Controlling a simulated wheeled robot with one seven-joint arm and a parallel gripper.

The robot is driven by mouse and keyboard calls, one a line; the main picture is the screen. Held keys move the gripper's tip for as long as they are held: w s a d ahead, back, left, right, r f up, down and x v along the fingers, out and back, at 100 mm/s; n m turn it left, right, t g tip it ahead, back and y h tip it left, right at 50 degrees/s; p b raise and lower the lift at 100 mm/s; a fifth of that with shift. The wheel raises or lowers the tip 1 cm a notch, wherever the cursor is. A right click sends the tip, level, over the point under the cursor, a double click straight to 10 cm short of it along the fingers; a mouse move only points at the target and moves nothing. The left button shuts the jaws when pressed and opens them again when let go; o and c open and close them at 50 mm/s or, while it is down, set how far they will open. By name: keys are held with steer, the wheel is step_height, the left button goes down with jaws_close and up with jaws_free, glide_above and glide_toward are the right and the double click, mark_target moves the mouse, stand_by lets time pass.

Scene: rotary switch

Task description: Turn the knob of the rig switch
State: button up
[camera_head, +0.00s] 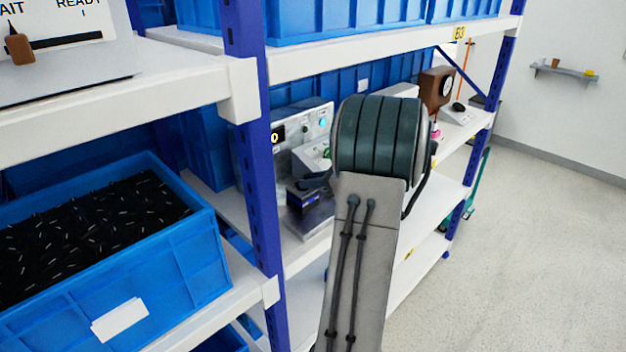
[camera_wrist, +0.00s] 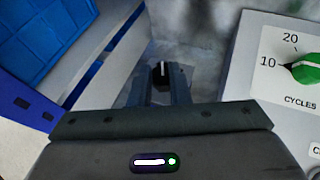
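A black knob (camera_wrist: 161,74) with a white line on top shows in the wrist view, in front of a grey metal surface. My gripper (camera_wrist: 161,88) has its two dark fingers apart, one on each side of the line to this knob. The knob appears at or just past the fingertips; I cannot tell whether they touch it. A green knob (camera_wrist: 306,68) on a white panel marked 10, 20 and CYCLES is at the right, apart from the fingers. In the head view my gripper (camera_head: 303,194) is over a metallic box (camera_head: 312,218) on the shelf; its fingertips are not clear.
A grey panel (camera_head: 297,122) with buttons stands behind my gripper. A blue shelf post (camera_head: 258,160) is close on the left, and a shelf board (camera_head: 340,64) is above. A blue bin (camera_head: 185,262) of black parts is at lower left. Open floor (camera_head: 540,230) is at right.

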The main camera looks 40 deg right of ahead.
steer(key=o, duration=0.4)
steer(key=shift+a, duration=0.25)
steer(key=shift+s+d+r, duration=0.1)
steer(key=shift+s+d, duration=0.05)
steer(key=shift+d, duration=0.2)
steer(key=b+v, duration=0.2)
steer(key=v, duration=1.1)
steer(key=shift+s+r, duration=0.1)
steer(key=shift+r, duration=0.05)
